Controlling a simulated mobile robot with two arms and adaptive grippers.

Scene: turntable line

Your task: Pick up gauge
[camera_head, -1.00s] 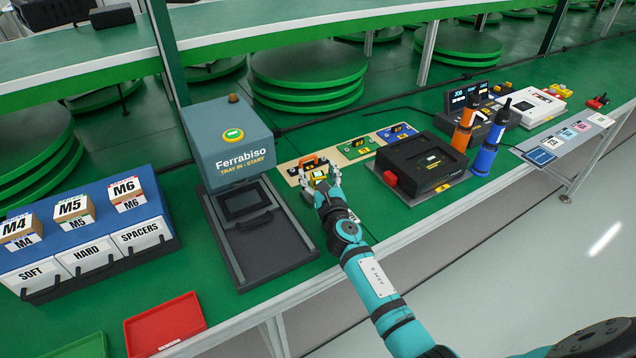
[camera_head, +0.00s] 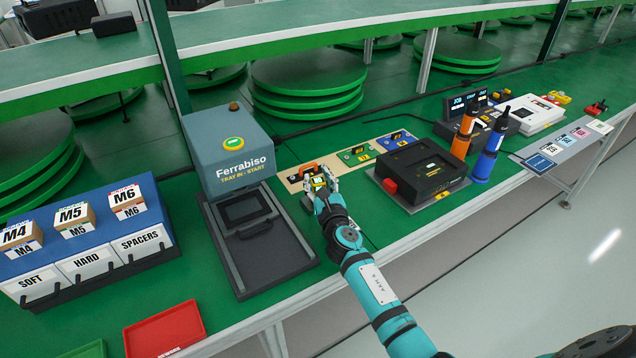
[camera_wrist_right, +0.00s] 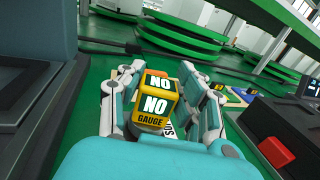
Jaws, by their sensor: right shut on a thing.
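The gauge (camera_wrist_right: 155,103) is a yellow and dark block lettered "NO" and "NO GAUGE" in the right wrist view. My right gripper (camera_head: 320,184) is shut on it, one finger on each side. In the head view the gauge shows small and yellow between the fingers, in front of the tan strip with the orange piece (camera_head: 303,173). My left gripper is not in view. The fingers and wrist hide the gauge's lower part, and I cannot tell whether it touches the table.
The grey Ferrabiso machine (camera_head: 230,150) with its tray bay stands left of my gripper. A black box with a red button (camera_head: 420,172) is to the right. Green and blue pads (camera_head: 357,154) lie behind. Labelled bins (camera_head: 92,255) and a red tray (camera_head: 165,328) are at left.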

